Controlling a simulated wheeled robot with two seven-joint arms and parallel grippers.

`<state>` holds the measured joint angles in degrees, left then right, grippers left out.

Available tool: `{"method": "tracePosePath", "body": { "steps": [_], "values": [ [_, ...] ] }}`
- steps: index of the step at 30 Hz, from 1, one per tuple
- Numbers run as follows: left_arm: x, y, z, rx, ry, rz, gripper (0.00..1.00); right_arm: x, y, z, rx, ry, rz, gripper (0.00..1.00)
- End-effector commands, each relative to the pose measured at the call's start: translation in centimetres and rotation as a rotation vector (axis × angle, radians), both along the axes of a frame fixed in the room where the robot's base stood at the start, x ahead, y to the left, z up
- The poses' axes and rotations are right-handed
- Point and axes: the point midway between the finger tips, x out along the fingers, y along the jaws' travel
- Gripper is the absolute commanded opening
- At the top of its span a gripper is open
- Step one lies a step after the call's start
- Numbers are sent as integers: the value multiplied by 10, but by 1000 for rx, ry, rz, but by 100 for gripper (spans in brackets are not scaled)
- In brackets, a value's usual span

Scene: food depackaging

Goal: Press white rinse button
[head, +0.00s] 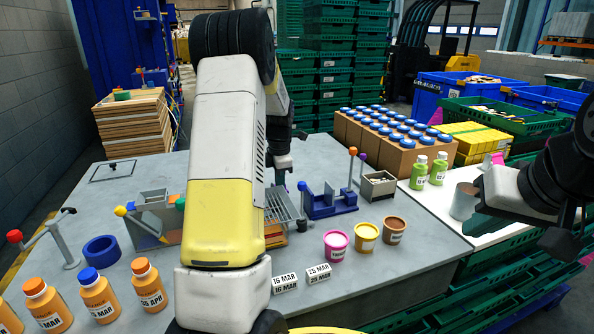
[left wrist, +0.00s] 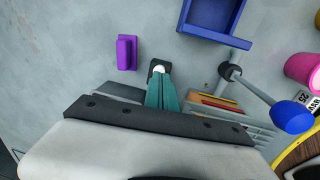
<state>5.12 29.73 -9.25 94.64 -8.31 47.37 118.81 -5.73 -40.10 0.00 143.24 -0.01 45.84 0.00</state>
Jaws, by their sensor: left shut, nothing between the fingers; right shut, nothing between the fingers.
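The white button (left wrist: 159,69) sits on a small black base on the grey table in the left wrist view, right at the tips of my left gripper. My left gripper (left wrist: 161,78) is shut and empty, its teal fingers pointing at the button. I cannot tell whether the tips touch it or hover just above. In the head view my left gripper (head: 280,178) points down behind my own forearm, and the button is hidden there. My right gripper (head: 482,222) is shut and empty at the far right, by a grey cup (head: 462,201).
A purple block (left wrist: 126,52) lies left of the button. A blue fixture (head: 328,203) and a blue-knobbed lever (left wrist: 292,117) stand to the right. Pink, yellow and brown tubs (head: 366,237) are near the front. Orange bottles (head: 98,295) stand front left.

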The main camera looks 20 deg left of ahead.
Motion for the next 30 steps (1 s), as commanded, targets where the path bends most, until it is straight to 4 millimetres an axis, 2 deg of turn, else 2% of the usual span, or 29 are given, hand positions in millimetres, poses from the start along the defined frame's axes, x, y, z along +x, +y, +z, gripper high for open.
{"method": "tracePosePath", "body": {
  "steps": [5, 17, 24, 30],
  "values": [
    [1, 2, -17, 0, 1, 1, 0, 0, 0, 0, 0, 0, 0, 0],
    [2, 1, -20, 1, -1, 0, 0, 0, 0, 0, 0, 0, 0, 0],
    [3, 1, -41, 1, 2, -1, 0, 0, 0, 0, 0, 0, 0, 0],
    [1, 1, -44, -1, 7, 0, 0, 0, 0, 0, 0, 0, 0, 0]
  ]
}}
